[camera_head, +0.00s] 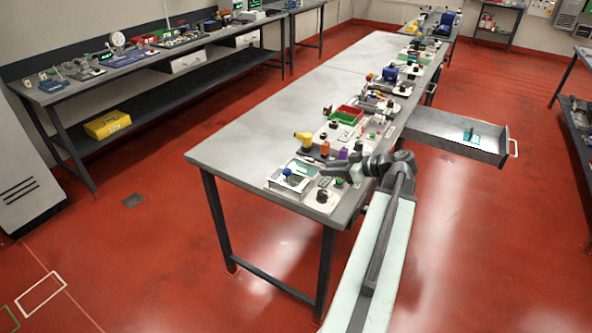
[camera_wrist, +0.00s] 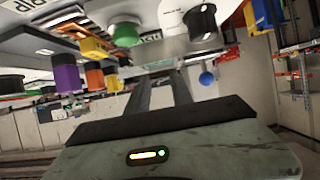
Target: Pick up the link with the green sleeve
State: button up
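I cannot clearly make out a link with a green sleeve. A green strip (camera_head: 306,168) lies near the white-edged tray at the near end of the long bench, too small to identify. A round green knob (camera_wrist: 125,34) shows in the wrist view; a small green spot (camera_head: 339,183) in the head view may be the same thing. My gripper (camera_head: 328,170) reaches left over the bench's near end. In the wrist view, its two dark fingers (camera_wrist: 158,88) stand apart, with nothing visibly held between them. The scene appears upside down there.
The long grey bench (camera_head: 240,150) has a crowded right edge and a clear left side. Near my gripper are a blue ball (camera_head: 287,172), a yellow part (camera_head: 303,139), a purple part (camera_head: 343,153) and a black knob (camera_head: 322,196). An open drawer (camera_head: 450,133) juts out right.

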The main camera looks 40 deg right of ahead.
aim_at(303, 170)
jog(key=b+x, duration=0.3)
jog(key=x, duration=0.3)
jog(key=shift+w+f, duration=0.15)
jog(key=shift+w, duration=0.1)
jog(key=shift+w+a, duration=0.1)
jog(key=shift+w, duration=0.1)
jog(key=b+x, duration=0.2)
jog(key=x, duration=0.2)
jog(key=shift+w+f, duration=0.1)
jog(key=shift+f, duration=0.25)
jog(key=shift+w+f+b, duration=0.1)
jog(key=shift+w+b, duration=0.2)
jog(key=shift+w, duration=0.05)
grip_shut()
